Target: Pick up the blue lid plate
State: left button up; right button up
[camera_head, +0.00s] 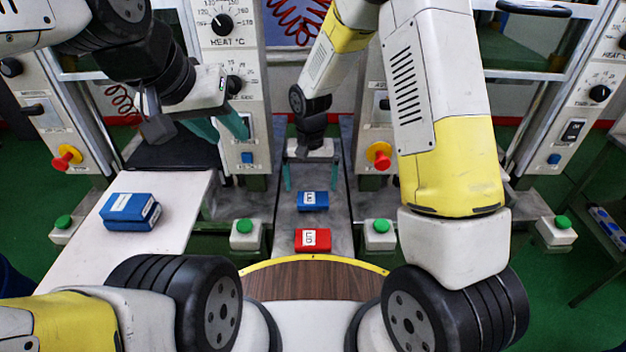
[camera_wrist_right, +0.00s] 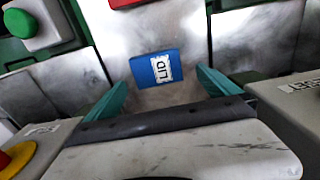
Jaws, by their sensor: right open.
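The blue lid plate (camera_head: 312,201) lies flat on the grey metal surface in the middle of the head view, with a white label. In the right wrist view the blue lid plate (camera_wrist_right: 157,69) shows its "LID" label, between and beyond the two green fingertips. My right gripper (camera_head: 313,178) is open above and just behind the plate, its fingers spread wider than the plate. The wrist view shows the same open right gripper (camera_wrist_right: 168,90) with nothing between its fingers. My left gripper (camera_head: 205,135) is at the upper left, away from the plate; its finger opening is unclear.
A red block (camera_head: 313,240) with a white label lies in front of the blue plate. Blue blocks (camera_head: 130,211) sit on a white table (camera_head: 185,215) at the left. Machine panels with red knobs (camera_head: 380,155) flank the middle surface. Green buttons (camera_head: 245,226) stand on boxes either side.

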aim_at(313, 198)
jog(key=f, duration=0.5)
jog(key=shift+d+f, duration=0.2)
jog(key=shift+d, duration=0.1)
jog(key=c, duration=1.6)
